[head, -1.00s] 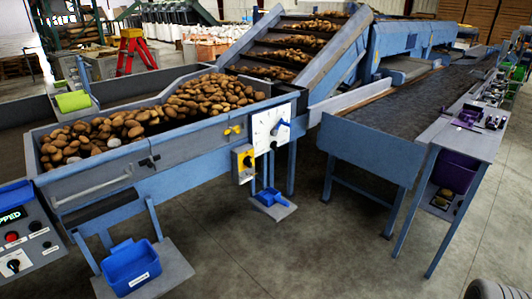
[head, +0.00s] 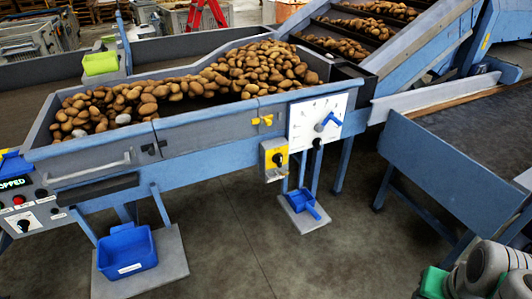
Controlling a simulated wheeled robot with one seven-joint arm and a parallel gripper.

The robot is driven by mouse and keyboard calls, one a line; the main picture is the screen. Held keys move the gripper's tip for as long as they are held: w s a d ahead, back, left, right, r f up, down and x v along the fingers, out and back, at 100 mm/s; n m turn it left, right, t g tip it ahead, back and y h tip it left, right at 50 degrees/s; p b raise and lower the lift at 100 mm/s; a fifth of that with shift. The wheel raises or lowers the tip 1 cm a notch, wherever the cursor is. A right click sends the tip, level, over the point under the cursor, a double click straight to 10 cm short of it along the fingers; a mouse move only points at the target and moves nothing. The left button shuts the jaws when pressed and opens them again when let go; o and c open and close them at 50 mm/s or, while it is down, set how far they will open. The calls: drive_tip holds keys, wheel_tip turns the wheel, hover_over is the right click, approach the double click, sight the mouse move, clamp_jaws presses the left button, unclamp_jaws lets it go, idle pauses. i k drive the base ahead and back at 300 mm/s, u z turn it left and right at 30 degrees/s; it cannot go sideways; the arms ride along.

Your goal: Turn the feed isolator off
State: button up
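A yellow and grey box with a dark rotary knob (head: 276,160) is mounted on the front of the blue potato hopper, below its right part. It looks like an isolator, but its label and knob position are too small to read. A white dial panel (head: 304,134) with a blue lever (head: 328,121) is just right of it and higher. Parts of my arm show at the bottom right corner, well apart from the box. My gripper's fingers are not visible.
The hopper (head: 206,133) holds many potatoes. A control panel (head: 22,210) at the left has a lit display ending in "PPED", a red button and a black knob. A blue bin (head: 127,252) and a blue scoop (head: 303,202) stand low in front. Open floor lies centre right.

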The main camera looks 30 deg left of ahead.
sight(278, 158)
drive_tip(key=u, duration=0.55)
drive_tip(key=i, duration=0.75)
drive_tip(key=u, duration=1.35)
drive_tip(key=i, duration=0.5)
drive_tip(key=u, duration=0.45)
